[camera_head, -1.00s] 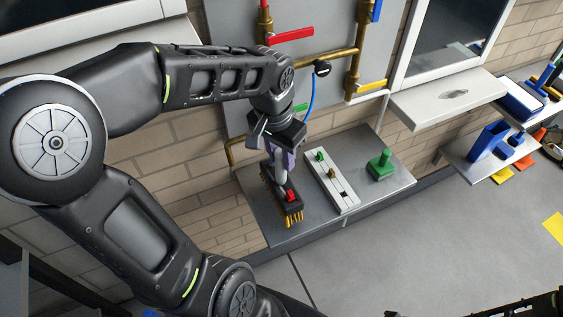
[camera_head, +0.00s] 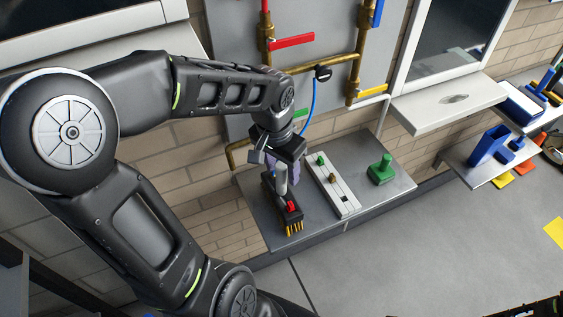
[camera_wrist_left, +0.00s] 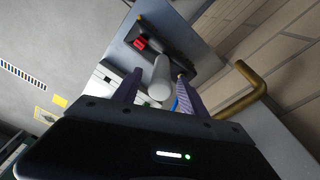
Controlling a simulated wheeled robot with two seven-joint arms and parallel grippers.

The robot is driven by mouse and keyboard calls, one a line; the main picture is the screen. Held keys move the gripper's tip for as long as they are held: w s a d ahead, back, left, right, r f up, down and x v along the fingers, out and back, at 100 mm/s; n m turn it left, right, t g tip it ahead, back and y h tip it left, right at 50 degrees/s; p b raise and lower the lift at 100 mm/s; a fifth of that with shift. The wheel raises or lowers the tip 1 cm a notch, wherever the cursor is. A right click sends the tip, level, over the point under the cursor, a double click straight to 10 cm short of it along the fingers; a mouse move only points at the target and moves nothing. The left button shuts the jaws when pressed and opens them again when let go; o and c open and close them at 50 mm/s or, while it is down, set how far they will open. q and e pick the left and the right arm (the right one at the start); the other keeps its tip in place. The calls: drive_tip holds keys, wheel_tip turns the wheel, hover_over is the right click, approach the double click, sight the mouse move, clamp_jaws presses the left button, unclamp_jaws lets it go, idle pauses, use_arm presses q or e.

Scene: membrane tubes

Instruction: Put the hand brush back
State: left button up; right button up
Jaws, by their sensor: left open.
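The hand brush (camera_head: 283,212) has a dark block, yellow bristles, a red part and a grey upright handle. It is at the left part of the grey shelf (camera_head: 357,213), bristles down and apparently resting on it. My left gripper (camera_head: 278,174) is above the brush, pointing down at its handle. In the left wrist view, the open fingers of my left gripper (camera_wrist_left: 158,77) stand on either side of the pale handle (camera_wrist_left: 160,82), with gaps visible. The brush's red part (camera_wrist_left: 140,43) shows beyond. My right gripper is not in view.
A white rack (camera_head: 347,207) with small green and brass parts lies right of the brush. A green knobbed block (camera_head: 381,174) stands farther right. Brass pipes (camera_head: 355,72) with a red lever (camera_head: 291,41) and a blue hose (camera_head: 311,105) are behind. A blue holder (camera_head: 488,146) stands at far right.

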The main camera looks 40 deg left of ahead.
use_arm(q)
wheel_tip(320, 180, up, 12)
drive_tip(key=s, duration=0.1)
drive_tip(key=shift+s, duration=0.25)
drive_tip(key=shift+a, duration=0.1)
drive_tip(key=shift+c, duration=0.4)
idle(1.2)
